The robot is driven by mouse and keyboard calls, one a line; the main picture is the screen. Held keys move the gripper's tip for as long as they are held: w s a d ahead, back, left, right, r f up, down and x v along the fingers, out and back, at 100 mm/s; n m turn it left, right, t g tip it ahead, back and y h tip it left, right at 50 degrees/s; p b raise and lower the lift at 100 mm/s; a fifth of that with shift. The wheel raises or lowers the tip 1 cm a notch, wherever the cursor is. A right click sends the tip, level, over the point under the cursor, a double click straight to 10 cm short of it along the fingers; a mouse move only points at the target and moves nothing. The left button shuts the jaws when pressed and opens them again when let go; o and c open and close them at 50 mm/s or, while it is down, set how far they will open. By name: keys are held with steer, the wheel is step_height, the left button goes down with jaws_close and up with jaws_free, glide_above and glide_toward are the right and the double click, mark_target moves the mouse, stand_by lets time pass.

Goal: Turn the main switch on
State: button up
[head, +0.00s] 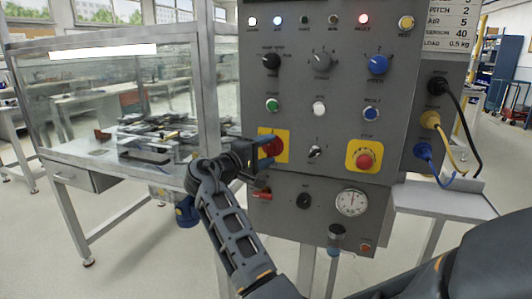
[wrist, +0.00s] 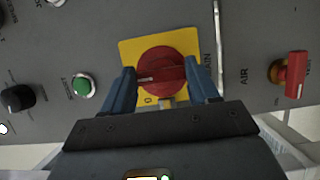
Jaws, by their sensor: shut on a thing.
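The main switch (head: 272,146) is a red rotary knob on a yellow square plate, low on the left of the grey control panel. In the wrist view the red knob (wrist: 161,72) sits between the two blue fingers, with the word ending "AIN" beside the plate and a "0" near its edge. My gripper (wrist: 163,82) is shut on the knob from both sides. In the head view my gripper (head: 262,158) reaches the knob from the left and hides part of it. The knob's handle bar lies across the wrist picture, pointing roughly left to right.
On the panel (head: 335,125) are a red stop button (head: 365,160) on yellow, a blue knob (head: 377,64), a green button (head: 272,105) and a gauge (head: 351,202). A red air valve (wrist: 294,74) is close to the main switch. A glass-walled bench (head: 110,145) stands left.

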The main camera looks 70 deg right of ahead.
steer(key=shift+f, duration=0.1)
stand_by(0.3)
steer(key=o, duration=1.1)
steer(key=shift+c, duration=0.2)
steer(key=shift+a, duration=0.1)
steer(key=v, duration=0.7)
steer(key=shift+a, duration=0.25)
steer(key=shift+w, duration=0.1)
